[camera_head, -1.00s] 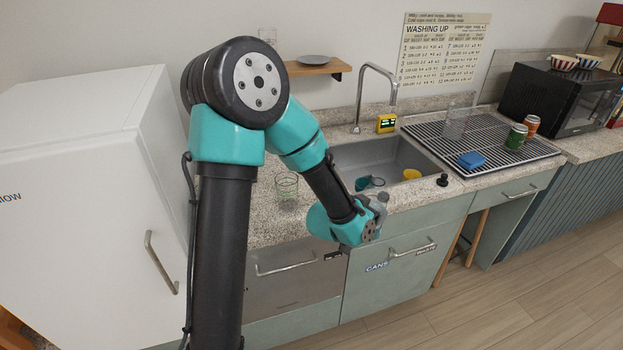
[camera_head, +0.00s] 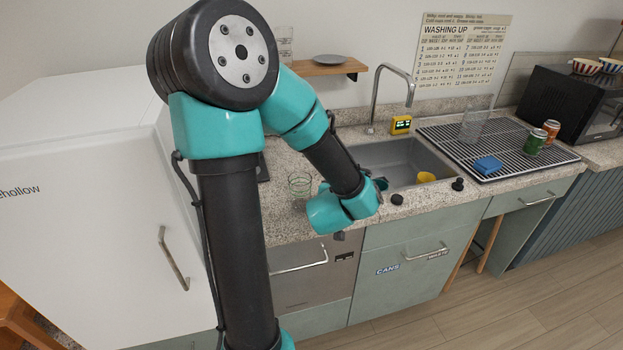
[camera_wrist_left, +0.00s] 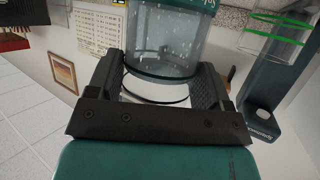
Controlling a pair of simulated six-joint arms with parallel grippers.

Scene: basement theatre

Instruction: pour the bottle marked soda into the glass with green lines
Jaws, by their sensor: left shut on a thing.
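The glass with green lines (camera_head: 300,185) stands upright on the speckled counter, left of my left forearm. It also shows at the upper right of the left wrist view (camera_wrist_left: 278,28), apart from the bottle. My left gripper (camera_wrist_left: 165,85) is shut on a clear bottle (camera_wrist_left: 165,45) with droplets and a green label band; the label's lettering is cut off by the frame edge. In the head view my arm mostly hides the gripper and bottle, near the counter's front edge right of the glass. My right gripper is not in view.
The sink (camera_head: 400,160) holds a yellow cup (camera_head: 426,177) and a partly hidden teal cup. A white cabinet (camera_head: 90,210) stands left. A dark lettered object (camera_wrist_left: 268,100) is near the glass.

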